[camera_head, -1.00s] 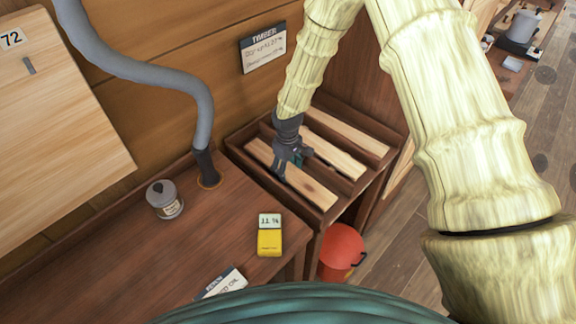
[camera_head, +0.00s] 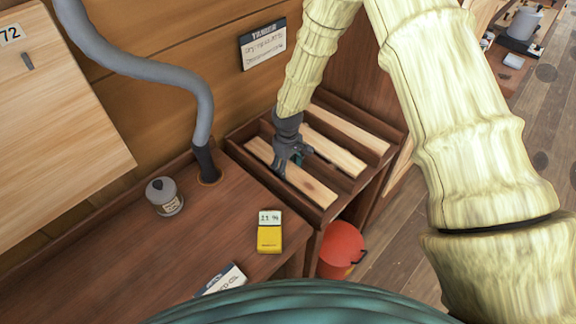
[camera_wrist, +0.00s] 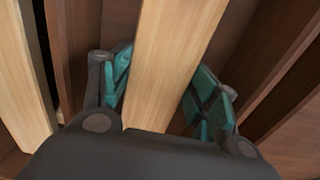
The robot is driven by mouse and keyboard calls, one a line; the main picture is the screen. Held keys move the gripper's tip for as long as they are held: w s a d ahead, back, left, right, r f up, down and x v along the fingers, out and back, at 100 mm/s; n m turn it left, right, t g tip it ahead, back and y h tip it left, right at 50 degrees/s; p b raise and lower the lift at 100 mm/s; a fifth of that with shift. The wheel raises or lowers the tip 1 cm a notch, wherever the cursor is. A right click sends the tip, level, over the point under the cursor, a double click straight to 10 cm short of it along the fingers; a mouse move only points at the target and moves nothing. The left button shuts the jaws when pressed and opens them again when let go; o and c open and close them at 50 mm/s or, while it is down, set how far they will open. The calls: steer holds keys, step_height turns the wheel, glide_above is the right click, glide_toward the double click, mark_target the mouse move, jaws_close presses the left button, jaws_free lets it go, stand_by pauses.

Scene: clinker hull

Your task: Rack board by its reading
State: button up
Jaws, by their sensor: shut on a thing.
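My gripper (camera_head: 288,166) is down at the left slot of the slatted wooden rack (camera_head: 327,211), shut on a pale board (camera_head: 310,187) that lies there. In the wrist view the board (camera_wrist: 172,60) runs between the green finger pads (camera_wrist: 160,95). Its part under my gripper is hidden in the head view. Two more pale boards, one in the middle (camera_head: 340,158) and one on the right (camera_head: 345,128), lie in the other slots. A yellow meter (camera_head: 269,238) on the bench has a small display that seems to read 11 %.
The bench (camera_head: 120,255) holds a grey can (camera_head: 164,196) and a card (camera_head: 222,279) at its front. A grey hose (camera_head: 203,110) rises beside the rack. A timber sign (camera_head: 263,46) hangs on the wall behind. A red bucket (camera_head: 341,248) stands below the rack's right side.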

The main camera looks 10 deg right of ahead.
steer(key=o, duration=1.2)
steer(key=shift+f, duration=0.1)
step_height(320, 180, up, 12)
steer(key=shift+r, duration=0.1)
